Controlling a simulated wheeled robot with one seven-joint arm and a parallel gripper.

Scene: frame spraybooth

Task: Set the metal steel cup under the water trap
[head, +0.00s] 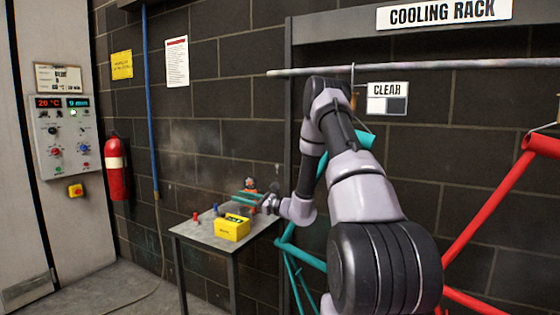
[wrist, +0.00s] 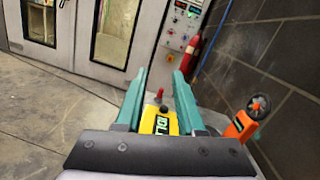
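My gripper (head: 243,197) is over the small grey table (head: 201,233) in the head view, near the wall. In the wrist view its two teal fingers (wrist: 160,88) stand apart, and no held thing shows between them. I cannot make out the metal steel cup in either view; my gripper and arm hide part of the table's back. I cannot pick out a water trap for certain. A blue pipe (head: 151,100) runs down the brick wall behind the table and ends low.
A yellow box (head: 232,228) and a small red piece (head: 195,215) are on the table. An orange device with a dark round top (wrist: 240,125) is close right of my fingers. A fire extinguisher (head: 117,168) hangs left. Teal and red frames hang right. Floor at left is clear.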

